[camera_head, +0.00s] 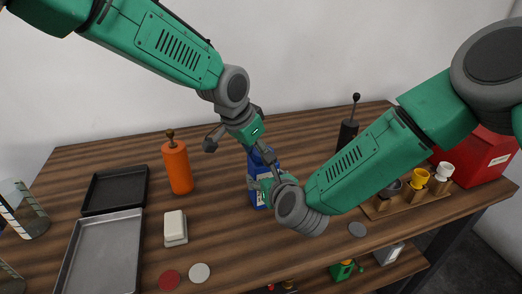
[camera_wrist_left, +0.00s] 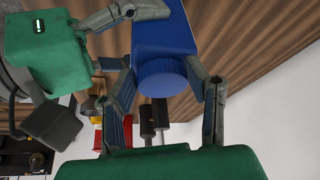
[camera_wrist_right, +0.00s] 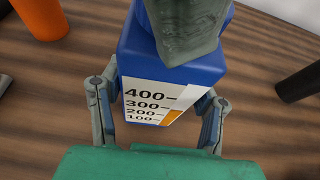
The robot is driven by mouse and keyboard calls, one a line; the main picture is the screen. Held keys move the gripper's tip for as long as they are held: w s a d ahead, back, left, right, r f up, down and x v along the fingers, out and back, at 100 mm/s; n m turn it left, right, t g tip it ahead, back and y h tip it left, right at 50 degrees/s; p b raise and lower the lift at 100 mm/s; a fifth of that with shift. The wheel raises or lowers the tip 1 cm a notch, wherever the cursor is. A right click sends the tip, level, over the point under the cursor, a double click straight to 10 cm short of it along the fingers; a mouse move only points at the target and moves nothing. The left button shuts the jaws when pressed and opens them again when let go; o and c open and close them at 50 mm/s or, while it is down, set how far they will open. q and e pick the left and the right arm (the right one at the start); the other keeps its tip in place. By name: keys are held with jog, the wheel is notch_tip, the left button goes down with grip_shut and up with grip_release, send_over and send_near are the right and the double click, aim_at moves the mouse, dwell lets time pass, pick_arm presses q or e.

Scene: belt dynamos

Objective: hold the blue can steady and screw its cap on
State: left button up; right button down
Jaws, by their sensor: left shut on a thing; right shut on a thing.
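The blue can (camera_head: 257,198) stands upright on the wooden table, between my grippers. Its white label with a number scale (camera_wrist_right: 155,102) faces my right wrist camera. The ridged blue cap (camera_wrist_left: 162,75) sits at the top of the can; I cannot tell how tightly it is seated. My left gripper (camera_head: 261,150) comes from above, and its fingers are shut on the cap from both sides. My right gripper (camera_head: 264,184) is lower down, its fingers shut on the can's body from both sides. The left gripper hides part of the can's top in the right wrist view.
A black tray (camera_head: 116,211), grey tray (camera_head: 103,256), white block (camera_head: 175,227) and flat discs (camera_head: 199,273) lie left. A wooden rack (camera_head: 408,203) and red box (camera_head: 474,158) are right.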

pick_arm(q)
jog(key=m+g+h, duration=0.1)
jog(key=m, duration=0.2)
jog(key=shift+w, duration=0.1)
jog(key=shift+w+d+m+g, duration=0.1)
jog(key=shift+d+m+g, duration=0.1)
jog(key=shift+m, duration=0.3)
jog(key=shift+w+d+m+g, duration=0.1)
jog(key=shift+m+g, duration=0.1)
jog(key=shift+m, duration=0.3)
jog(key=m, duration=0.1)
jog(key=m+g, duration=0.1)
jog(key=m, duration=0.2)
jog(key=shift+w+g+h, duration=0.3)
jog(key=m, duration=0.1)
jog(key=m+g, duration=0.1)
jog(key=m, duration=0.1)
jog(key=w+m+g, duration=0.1)
jog(key=m, duration=0.1)
jog(key=shift+a+f, duration=0.1)
jog(key=shift+a, duration=0.2)
jog(key=shift+a+m+g+y, duration=0.15)
jog(key=shift+m+g+y, duration=0.25)
jog(key=shift+m, duration=0.7)
jog(key=o, duration=0.9)
